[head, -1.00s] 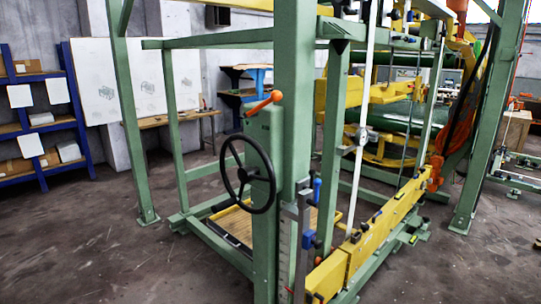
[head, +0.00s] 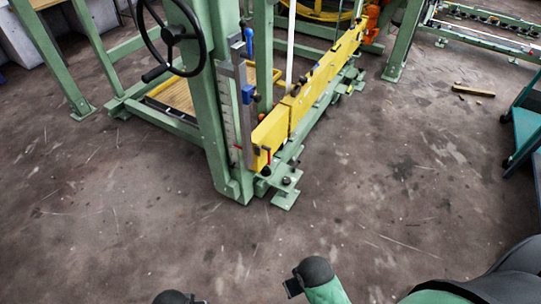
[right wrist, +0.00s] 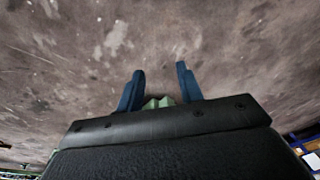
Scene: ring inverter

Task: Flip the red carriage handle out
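A small red handle (head: 267,155) shows on the near end of the yellow carriage beam (head: 290,112), low on the green machine. It seems to hang close against the yellow face; its exact pose is too small to tell. Another small red piece (head: 238,147) sits by the metal scale on the post. In the right wrist view my right gripper (right wrist: 160,82) has its two blue fingers apart, with nothing held between them; a pale green shape shows behind. It points over bare floor. Dark and green parts of my arms show at the head view's bottom edge, well short of the machine. My left gripper cannot be made out.
A black handwheel (head: 170,35) stands out from the green post (head: 208,95). Green feet (head: 287,190) stick out at floor level. A teal cart (head: 525,125) stands at the right edge. Wooden pieces (head: 472,91) lie on the floor. The floor before the machine is clear.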

